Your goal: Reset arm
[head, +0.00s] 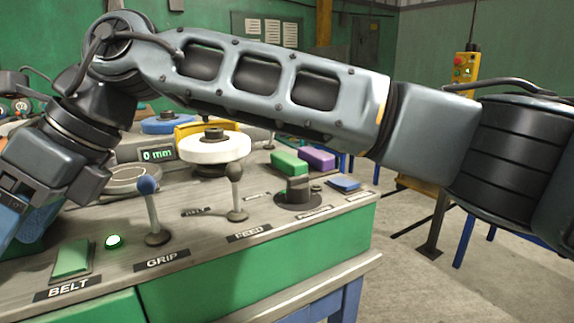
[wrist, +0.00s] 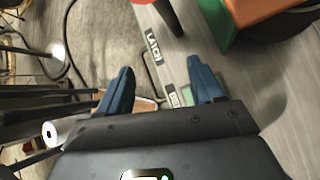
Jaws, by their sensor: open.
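My arm (head: 270,85) stretches across the upper part of the head view, from the right edge to the left, and bends down at the far left. My gripper (wrist: 160,82) shows in the wrist view with its two blue fingers spread apart and nothing visible between them. In the head view my gripper is at the left edge, partly cut off, above the left part of the green bench (head: 290,262). In the wrist view the bench edge and a label lie beyond the fingers.
The bench holds a blue-knobbed lever (head: 147,187), a dark-knobbed lever (head: 236,175), a green BELT button (head: 72,258), a white disc (head: 206,148), a green block (head: 289,163) and a purple block (head: 317,158). Cables (wrist: 75,45) lie on the floor.

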